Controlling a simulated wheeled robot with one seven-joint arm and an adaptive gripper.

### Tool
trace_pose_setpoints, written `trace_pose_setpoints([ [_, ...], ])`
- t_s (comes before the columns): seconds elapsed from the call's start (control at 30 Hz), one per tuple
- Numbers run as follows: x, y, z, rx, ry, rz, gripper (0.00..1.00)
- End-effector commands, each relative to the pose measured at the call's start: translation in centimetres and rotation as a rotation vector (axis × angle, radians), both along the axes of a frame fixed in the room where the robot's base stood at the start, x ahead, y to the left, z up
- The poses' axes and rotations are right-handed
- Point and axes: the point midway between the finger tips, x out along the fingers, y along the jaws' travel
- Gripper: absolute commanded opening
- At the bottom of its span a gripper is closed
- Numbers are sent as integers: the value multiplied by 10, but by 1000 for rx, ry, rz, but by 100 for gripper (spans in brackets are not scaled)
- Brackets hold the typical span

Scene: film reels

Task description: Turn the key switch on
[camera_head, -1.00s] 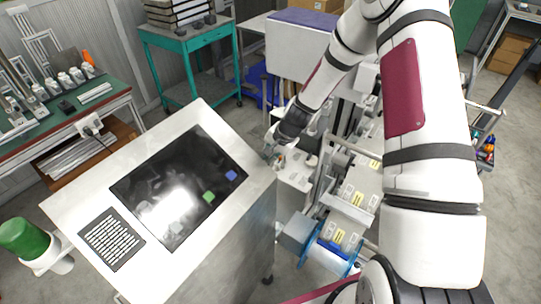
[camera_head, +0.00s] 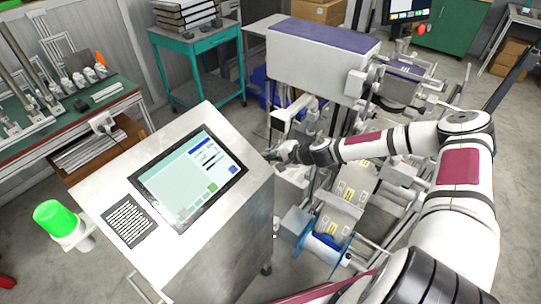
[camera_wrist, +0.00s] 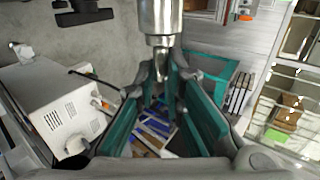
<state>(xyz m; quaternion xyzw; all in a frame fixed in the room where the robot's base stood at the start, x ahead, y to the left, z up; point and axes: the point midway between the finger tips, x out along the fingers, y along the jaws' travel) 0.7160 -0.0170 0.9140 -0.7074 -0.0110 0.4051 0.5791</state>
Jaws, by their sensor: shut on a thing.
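My gripper (camera_head: 276,154) is at the right edge of the console (camera_head: 190,195), low on the picture's middle, and its fingertips are small there. In the wrist view its two teal-lined fingers (camera_wrist: 163,82) close at their tips on the end of a metal cylinder, which I take to be the key switch (camera_wrist: 161,22). The key itself is mostly hidden by the fingers. The console screen (camera_head: 188,178) is lit with a light-coloured display. The signal lamp (camera_head: 56,220) at the left glows bright green.
A large white machine (camera_head: 320,62) with a purple top stands behind my gripper. Rollers and a blue reel (camera_head: 325,250) lie below my arm. A teal cart (camera_head: 200,45) and a workbench (camera_head: 75,130) stand at the back and left. Bare floor shows between them.

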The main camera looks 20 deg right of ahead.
Motion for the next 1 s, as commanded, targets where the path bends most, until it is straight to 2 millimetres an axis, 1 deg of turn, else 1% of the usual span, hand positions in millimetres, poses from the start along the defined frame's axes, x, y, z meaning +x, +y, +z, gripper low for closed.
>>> trace_pose_setpoints([
  [0.3, 0, 0, -1, 45, -61, 1, 0],
  [0.8, 0, 1, -1, 51, -70, 4, 0],
  [0.83, 0, 1, -1, 51, -70, 5, 12],
  [0.87, 0, 1, -1, 51, -70, 4, 19],
  [0.9, -1, 1, -2, 51, -70, 4, 28],
  [0.93, -1, 1, -2, 52, -70, 3, 30],
  [1.0, -1, 1, -2, 52, -70, 3, 30],
])
